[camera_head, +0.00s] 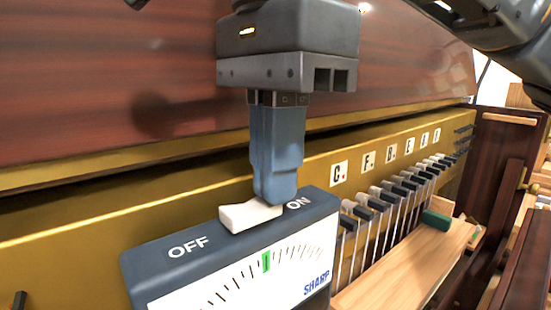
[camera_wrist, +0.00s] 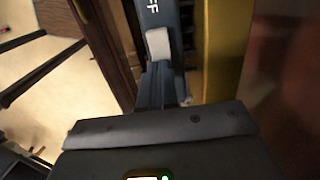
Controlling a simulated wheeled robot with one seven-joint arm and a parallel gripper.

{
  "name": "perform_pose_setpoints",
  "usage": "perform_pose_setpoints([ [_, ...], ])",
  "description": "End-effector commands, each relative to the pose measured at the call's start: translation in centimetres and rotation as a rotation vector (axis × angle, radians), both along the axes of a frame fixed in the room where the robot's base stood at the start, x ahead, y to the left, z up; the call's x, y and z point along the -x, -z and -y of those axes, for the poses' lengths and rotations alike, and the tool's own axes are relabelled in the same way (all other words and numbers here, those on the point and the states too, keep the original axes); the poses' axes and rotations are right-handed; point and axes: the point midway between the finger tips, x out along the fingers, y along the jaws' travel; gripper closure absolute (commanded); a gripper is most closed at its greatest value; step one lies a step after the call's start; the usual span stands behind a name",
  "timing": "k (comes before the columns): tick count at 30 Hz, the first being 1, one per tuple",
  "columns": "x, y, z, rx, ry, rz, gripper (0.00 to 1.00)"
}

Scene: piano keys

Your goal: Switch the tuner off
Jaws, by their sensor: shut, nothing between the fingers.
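The tuner (camera_head: 185,267) is a dark box with a white dial face, a green marker and the word SHARP. On its top is a white rocker switch (camera_head: 245,215) between the words OFF and ON. My gripper (camera_head: 275,198) is shut and empty, pointing down, with its fingertips at the ON end of the switch. They look to be touching or very near it; I cannot tell which. In the wrist view the switch (camera_wrist: 158,43) lies just beyond my fingers (camera_wrist: 162,85), and part of the word OFF shows on the tuner.
A brass rail (camera_head: 90,215) with lettered tiles runs behind the tuner, below a reddish wood panel (camera_head: 100,90). Several piano keys and hammers (camera_head: 400,190) stand to the right. A wooden block with a green end (camera_head: 436,219) lies there.

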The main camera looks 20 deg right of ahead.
Motion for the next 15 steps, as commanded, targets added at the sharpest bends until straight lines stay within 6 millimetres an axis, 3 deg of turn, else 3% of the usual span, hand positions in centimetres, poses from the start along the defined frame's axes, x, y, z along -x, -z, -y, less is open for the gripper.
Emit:
perform_pose_setpoints([
  [1, -0.07, 0.87, 0.17, -0.043, 0.004, -0.022, 1.0],
  [15, 0.23, 0.22, -0.47, -0.046, -0.003, -0.024, 1.0],
])
